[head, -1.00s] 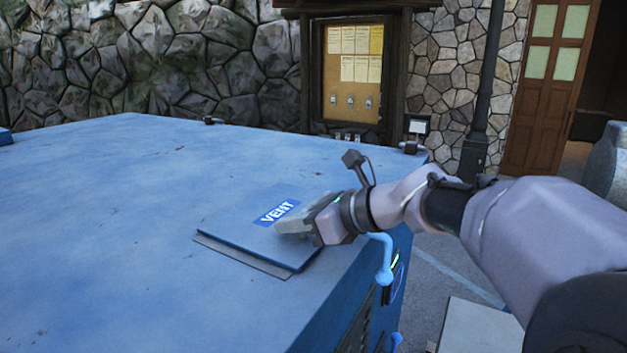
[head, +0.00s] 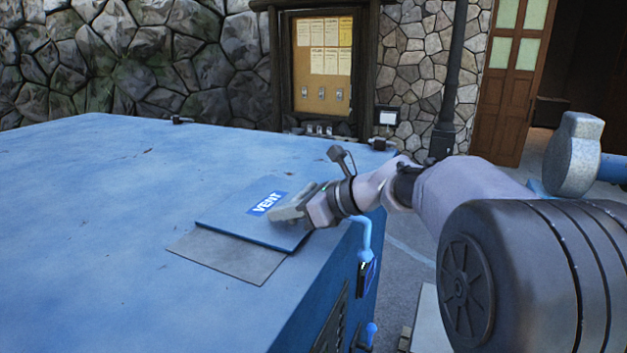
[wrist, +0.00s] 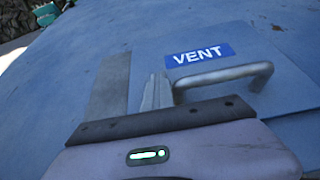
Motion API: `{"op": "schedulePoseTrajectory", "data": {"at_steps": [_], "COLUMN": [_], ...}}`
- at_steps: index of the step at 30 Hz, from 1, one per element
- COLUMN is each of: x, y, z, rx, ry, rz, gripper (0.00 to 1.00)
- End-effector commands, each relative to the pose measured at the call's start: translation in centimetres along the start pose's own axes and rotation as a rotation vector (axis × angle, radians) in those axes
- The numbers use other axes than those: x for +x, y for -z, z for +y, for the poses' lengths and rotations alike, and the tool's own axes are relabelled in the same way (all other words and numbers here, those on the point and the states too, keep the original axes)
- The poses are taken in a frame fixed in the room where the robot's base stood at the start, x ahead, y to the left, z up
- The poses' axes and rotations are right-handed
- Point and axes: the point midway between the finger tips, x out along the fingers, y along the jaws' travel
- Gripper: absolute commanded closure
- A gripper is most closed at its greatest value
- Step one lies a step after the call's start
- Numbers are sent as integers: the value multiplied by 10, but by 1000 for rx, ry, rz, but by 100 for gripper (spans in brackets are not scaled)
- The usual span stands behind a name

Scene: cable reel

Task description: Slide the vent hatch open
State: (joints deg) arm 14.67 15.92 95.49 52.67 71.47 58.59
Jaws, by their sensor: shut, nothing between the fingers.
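The vent hatch (head: 222,217) is a flat blue plate on top of a large blue housing, with a blue-and-white VENT label (head: 266,203). A grey panel (head: 228,257) is uncovered along its near edge; it seems to be the grey strip (wrist: 109,82) in the wrist view. The hatch's grey bar handle (wrist: 228,74) shows in the wrist view. My gripper (head: 277,214) is low over the right part of the hatch. Its fingers (wrist: 156,92) are shut together beside the handle's left end; whether they touch it is unclear. In the head view, my gripper hides the handle.
The housing top (head: 90,200) is wide and clear to the left. A light-blue bent handle (head: 364,240) sticks out at the housing's right side, below my wrist. A notice board (head: 323,65) and stone wall stand behind.

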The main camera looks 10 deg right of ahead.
Motion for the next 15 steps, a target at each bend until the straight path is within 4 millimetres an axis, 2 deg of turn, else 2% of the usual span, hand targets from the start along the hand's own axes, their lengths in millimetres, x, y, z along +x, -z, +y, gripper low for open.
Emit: {"op": "schedulePoseTrajectory", "data": {"at_steps": [15], "x": [-1], "y": [-2], "z": [-37], "rx": [1], "ry": [1], "rz": [0], "gripper": [100]}}
